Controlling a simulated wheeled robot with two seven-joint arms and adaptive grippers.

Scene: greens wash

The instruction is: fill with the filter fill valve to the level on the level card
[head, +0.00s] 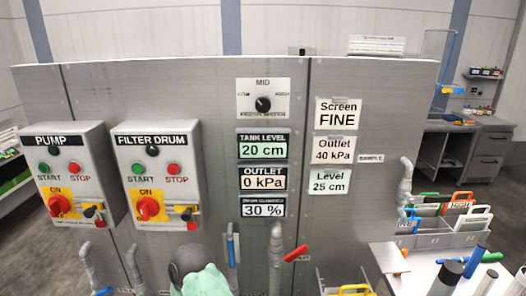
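The level card (330,182) on the grey panel reads "Level 25 cm". The tank level display (263,145) reads 20 cm. Several pipes with lever handles stand along the panel's lower part: a blue-handled valve (231,249), a red-handled valve (296,253) tilted up to the right, and a blue lever (103,291) at the bottom left edge. I cannot tell which is the filter fill valve, as no valve label is readable. A dark rounded part with mint green pieces, perhaps mine, shows at bottom centre. Neither gripper can be made out.
The pump box (72,178) and filter drum box (157,177) carry red rotary switches. The outlet display (263,178) reads 0 kPa; another below reads 30 %. A selector dial (263,104) sits above. Coloured-handled cards stand in a grey rack (445,239) at right, near several cylinders.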

